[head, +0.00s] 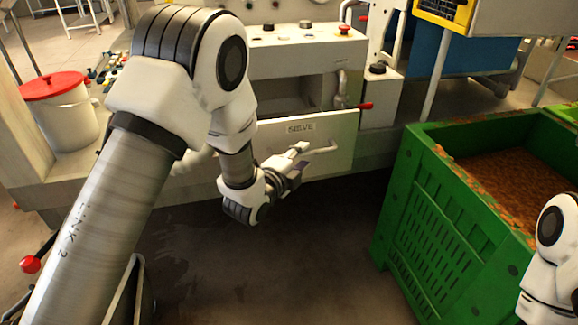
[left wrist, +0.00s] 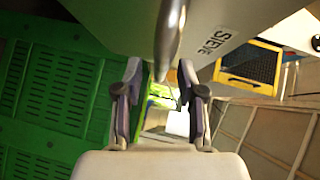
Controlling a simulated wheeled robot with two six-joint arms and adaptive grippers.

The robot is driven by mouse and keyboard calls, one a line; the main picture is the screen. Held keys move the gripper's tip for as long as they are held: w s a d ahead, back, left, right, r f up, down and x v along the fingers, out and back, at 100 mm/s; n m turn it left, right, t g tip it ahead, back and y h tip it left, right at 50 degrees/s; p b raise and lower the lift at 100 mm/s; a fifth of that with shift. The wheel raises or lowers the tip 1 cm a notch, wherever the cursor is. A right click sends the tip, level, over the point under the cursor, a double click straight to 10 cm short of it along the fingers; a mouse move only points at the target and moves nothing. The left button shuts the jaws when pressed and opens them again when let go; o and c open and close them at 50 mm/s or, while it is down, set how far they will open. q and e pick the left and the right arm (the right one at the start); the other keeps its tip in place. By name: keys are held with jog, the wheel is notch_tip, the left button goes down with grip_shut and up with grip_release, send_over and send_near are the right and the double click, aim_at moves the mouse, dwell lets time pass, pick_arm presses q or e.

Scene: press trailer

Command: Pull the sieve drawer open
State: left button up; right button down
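The sieve drawer (head: 335,128) has a pale front with a SIEVE label and a bar handle (head: 322,150). Its front sits in the body of the press and looks closed. My left gripper (head: 299,154) is at the left part of the handle. In the left wrist view the drawer front (left wrist: 225,15) is at the top, and the grey handle (left wrist: 170,35) reaches down between the two spread fingertips (left wrist: 160,72). The fingers stand apart on either side of the bar, with gaps showing. My right gripper is out of view; only part of the right arm shows at the right edge.
A green crate (head: 425,205) of brown pomace stands right of the drawer. A white bucket with a red lid (head: 55,88) stands at the left on the press's ledge. The dark floor before the drawer is clear.

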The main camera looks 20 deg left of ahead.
pick_arm(q)
jog(key=v, duration=0.9)
jog(key=shift+s, duration=0.3)
jog(key=s+a+f+n+g+y+p, duration=0.2)
jog(key=s+f+n+g+p, duration=0.2)
jog(key=s+f+g+p, duration=0.65)
jog(key=s+a+f+n+g, duration=0.1)
jog(key=s+f+n, duration=0.3)
jog(key=s+n, duration=0.1)
jog(key=s+f+n+g+y, duration=0.1)
jog(key=s+f+n, duration=0.3)
jog(key=s, duration=0.4)
jog(key=s+a+f+n+g, duration=0.1)
jog(key=s+f+n+g, duration=0.2)
jog(key=s+n, duration=0.3)
jog(key=shift+s+a+f, duration=0.3)
jog(key=shift+s+f, duration=0.05)
jog(key=shift+f, duration=0.05)
jog(key=shift+g, duration=0.25)
